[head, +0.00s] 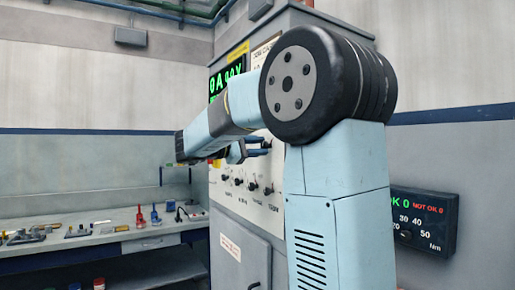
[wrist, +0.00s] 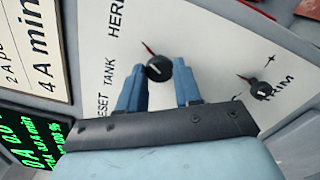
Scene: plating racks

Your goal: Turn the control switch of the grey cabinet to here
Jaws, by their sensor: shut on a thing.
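The control switch (wrist: 158,68) is a black round knob with a red pointer on the white panel of the grey cabinet (head: 240,250). In the wrist view, its pointer leans up and left, toward the gap between the printed words TANK and HERE. The blue fingers of my gripper (wrist: 160,92) stand either side of the knob, shut on it. In the head view, my gripper (head: 256,148) reaches the cabinet front; my arm hides much of the upper panel, and the switch cannot be made out there.
A second black knob (wrist: 262,88) marked TRIM sits to the right in the wrist view. A green-lettered display (head: 226,80) is on the cabinet's upper left. A workbench (head: 110,238) with small tools and bottles stands left. A torque box (head: 424,220) hangs at right.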

